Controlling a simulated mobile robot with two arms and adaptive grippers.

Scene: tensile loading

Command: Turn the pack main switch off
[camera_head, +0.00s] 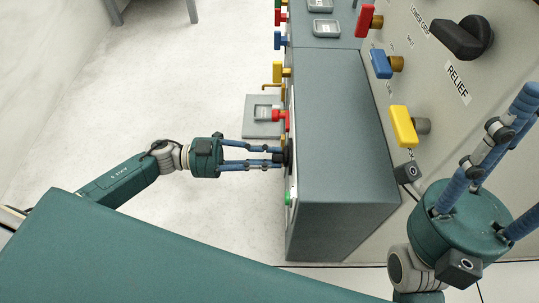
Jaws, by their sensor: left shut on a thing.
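A dark grey-green cabinet (340,130) stands in the middle of the view, with controls along its left face. A black knob (289,154) sticks out low on that face, seen edge-on and largely hidden by the fingers. My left gripper (279,158) comes in from the left and is shut on the black knob. I cannot read the knob's label or its setting from here. My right gripper (515,165) is at the lower right, its blue fingers spread and empty; one finger runs out of the picture.
A red button (279,115) and a green one (288,198) flank the knob. Red, blue and yellow (403,126) handles and a black RELIEF lever (462,38) are on the panel at right.

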